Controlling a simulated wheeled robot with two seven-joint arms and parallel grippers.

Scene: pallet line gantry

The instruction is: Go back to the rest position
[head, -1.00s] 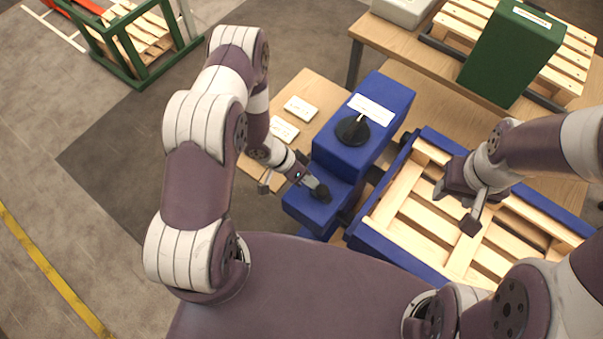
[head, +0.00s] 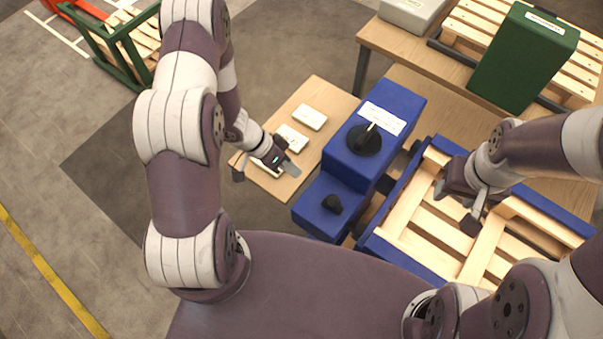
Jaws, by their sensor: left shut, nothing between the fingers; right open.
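My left gripper (head: 291,169) is shut and empty, above the wooden board with white cards, left of the blue control box. My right gripper (head: 456,206) is open and empty, above the slatted wooden pallet (head: 428,208) in the blue frame. The blue control box (head: 349,165) has a large black knob (head: 364,139) on top.
White cards (head: 310,117) lie on the wooden board (head: 318,88). A green box (head: 523,60) stands on the back table beside a second pallet (head: 470,22). A green rack (head: 128,50) stands at upper left. Grey floor (head: 90,220) at left is open.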

